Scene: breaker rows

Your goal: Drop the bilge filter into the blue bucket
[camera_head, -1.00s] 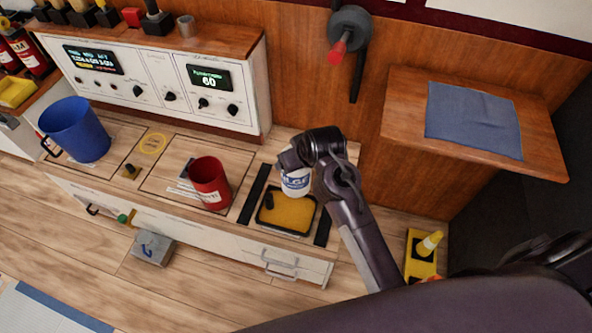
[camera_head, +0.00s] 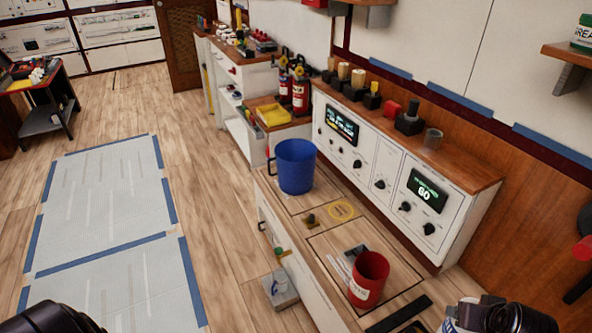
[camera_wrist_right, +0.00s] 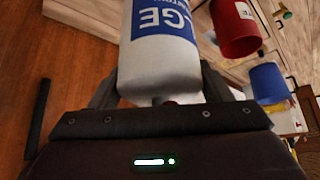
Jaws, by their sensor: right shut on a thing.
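The bilge filter, a white canister with a blue label, shows in the right wrist view (camera_wrist_right: 160,50) with "LGE" readable. My right gripper (camera_wrist_right: 160,85) is shut on it, one finger on each side. My left gripper is not visible.
A red bucket (camera_head: 367,280) stands on the bench between the filter and the blue bucket. A white control panel (camera_head: 384,178) rises behind the bench. Open floor lies left.

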